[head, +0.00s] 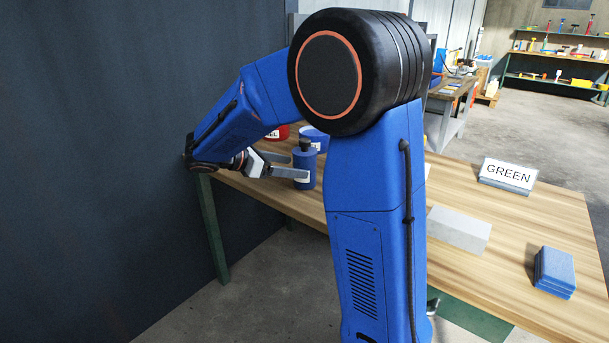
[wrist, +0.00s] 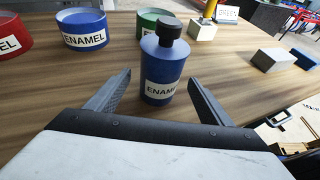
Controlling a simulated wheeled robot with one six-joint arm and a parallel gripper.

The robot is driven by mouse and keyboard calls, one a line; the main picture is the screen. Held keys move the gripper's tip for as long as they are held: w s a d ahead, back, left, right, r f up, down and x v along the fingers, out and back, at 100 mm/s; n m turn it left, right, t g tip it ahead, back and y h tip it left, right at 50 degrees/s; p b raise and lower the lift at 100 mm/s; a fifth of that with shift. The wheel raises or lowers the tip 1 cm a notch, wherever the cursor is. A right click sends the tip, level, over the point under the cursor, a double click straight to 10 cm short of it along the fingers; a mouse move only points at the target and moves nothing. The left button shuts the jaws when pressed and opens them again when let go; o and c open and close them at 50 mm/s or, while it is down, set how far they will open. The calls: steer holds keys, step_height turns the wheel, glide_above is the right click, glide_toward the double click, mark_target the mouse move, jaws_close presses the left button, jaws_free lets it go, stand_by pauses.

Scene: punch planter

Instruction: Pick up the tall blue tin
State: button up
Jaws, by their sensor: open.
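The tall blue tin (head: 303,172) stands upright on the wooden table, near its left end in the head view. It has a black cap and a white label reading ENAMEL, and shows in the middle of the wrist view (wrist: 160,70). My gripper (head: 297,166) is open, low over the table, with one finger crossing in front of the tin in the head view. In the wrist view the two fingers (wrist: 158,80) stand on either side of the tin, with visible gaps on both sides. The tin's base is visible on the table.
A wide blue tin (wrist: 83,40), a red tin (wrist: 14,30) and a green tin (wrist: 146,29) stand behind the tall tin. Farther right are a pale block (head: 458,230), blue blocks (head: 555,268) and a GREEN sign (head: 506,174). A dark wall (head: 100,150) is at left.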

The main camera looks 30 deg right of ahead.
mark_target(314, 169)
steer(key=shift+x, duration=4.75)
steer(key=c, duration=1.4)
